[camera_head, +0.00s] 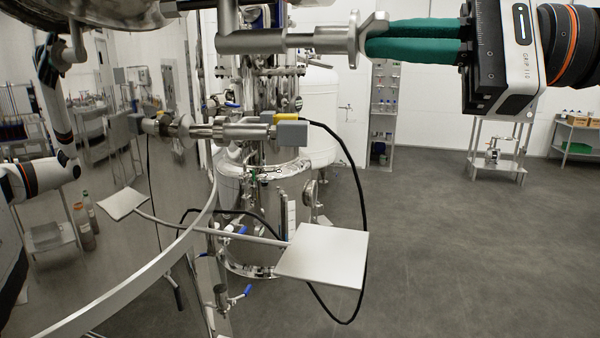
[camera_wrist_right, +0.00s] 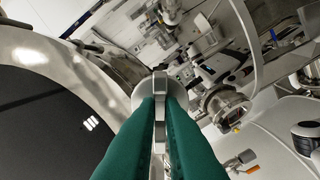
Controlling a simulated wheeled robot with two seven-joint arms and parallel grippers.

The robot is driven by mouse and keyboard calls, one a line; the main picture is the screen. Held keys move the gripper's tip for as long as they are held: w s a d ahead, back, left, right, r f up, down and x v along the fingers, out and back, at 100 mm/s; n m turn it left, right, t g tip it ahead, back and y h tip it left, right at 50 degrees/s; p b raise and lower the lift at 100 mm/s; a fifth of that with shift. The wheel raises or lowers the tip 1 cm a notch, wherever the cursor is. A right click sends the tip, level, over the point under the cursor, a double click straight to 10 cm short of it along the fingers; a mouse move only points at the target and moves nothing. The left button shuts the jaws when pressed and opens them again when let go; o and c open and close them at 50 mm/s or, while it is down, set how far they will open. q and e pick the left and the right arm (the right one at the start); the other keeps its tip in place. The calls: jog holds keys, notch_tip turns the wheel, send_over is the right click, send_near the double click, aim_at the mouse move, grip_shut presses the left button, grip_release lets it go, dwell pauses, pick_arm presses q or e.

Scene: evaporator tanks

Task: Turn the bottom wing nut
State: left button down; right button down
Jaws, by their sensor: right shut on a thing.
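A metal wing nut (camera_head: 354,39) sits at the right end of a horizontal steel fitting (camera_head: 262,42) at the top of the head view. My right gripper (camera_head: 370,39) comes in from the right, with its green fingers close together and their tips shut on the wing nut. In the right wrist view, the wing nut (camera_wrist_right: 160,84) stands between the tips of the green fingers (camera_wrist_right: 160,100), which hide part of it. I cannot tell from these views whether another wing nut sits above it. My left gripper is not in view.
A large polished tank (camera_head: 105,255) fills the left and mirrors the room and my arm. A flat light plate (camera_head: 322,255) on a rod juts out below, with a black cable (camera_head: 362,215) looping beside it.

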jog(key=shift+n, duration=1.1)
jog(key=shift+n+b, duration=0.35)
jog(key=shift+n, duration=0.85)
jog(key=shift+n, duration=1.1)
jog(key=shift+n+b, duration=0.3)
jog(key=shift+n, duration=0.9)
